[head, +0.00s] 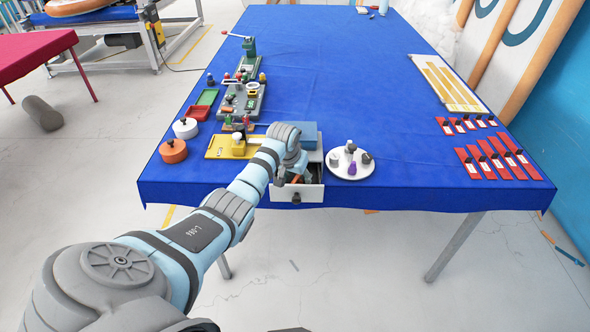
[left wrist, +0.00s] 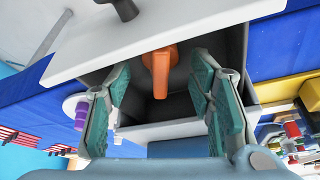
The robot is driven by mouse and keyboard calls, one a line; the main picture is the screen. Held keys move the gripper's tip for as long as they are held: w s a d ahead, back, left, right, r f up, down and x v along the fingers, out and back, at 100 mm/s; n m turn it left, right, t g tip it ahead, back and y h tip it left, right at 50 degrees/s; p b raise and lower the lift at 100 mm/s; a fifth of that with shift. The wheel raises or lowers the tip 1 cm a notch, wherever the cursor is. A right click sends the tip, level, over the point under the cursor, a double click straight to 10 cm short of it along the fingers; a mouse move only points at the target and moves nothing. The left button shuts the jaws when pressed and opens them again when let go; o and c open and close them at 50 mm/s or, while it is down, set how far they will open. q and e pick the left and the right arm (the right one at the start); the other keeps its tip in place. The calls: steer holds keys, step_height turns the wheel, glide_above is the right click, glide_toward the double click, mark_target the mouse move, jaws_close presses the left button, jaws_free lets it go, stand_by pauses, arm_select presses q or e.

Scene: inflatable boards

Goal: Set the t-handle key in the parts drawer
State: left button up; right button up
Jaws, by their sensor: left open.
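The parts drawer (head: 297,194) is pulled open at the table's front edge, below a small blue-topped cabinet (head: 303,135). Its pale front panel (left wrist: 190,22) and dark inside also show in the left wrist view. The orange t-handle key (left wrist: 160,68) is at the drawer's opening, within its walls in the left wrist view. I cannot tell whether it rests on the bottom. My left gripper (left wrist: 160,88) is open over the drawer, its green-padded fingers on either side of the key with gaps. In the head view my left wrist partly hides the drawer's inside. My right gripper is not seen.
A round white plate (head: 337,172) with several small pieces stands just right of the drawer. A yellow tray (head: 219,148), orange pot (head: 173,152) and white pot (head: 186,128) are to the left. Red strips (head: 497,158) lie far right. The blue table's (head: 400,120) middle is clear.

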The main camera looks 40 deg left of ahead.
arm_select(q)
steer(key=p+v, duration=0.1)
steer(key=v, duration=1)
steer(key=shift+r+p, duration=0.3)
steer(key=shift+p, duration=0.1)
steer(key=shift+s+f, duration=0.1)
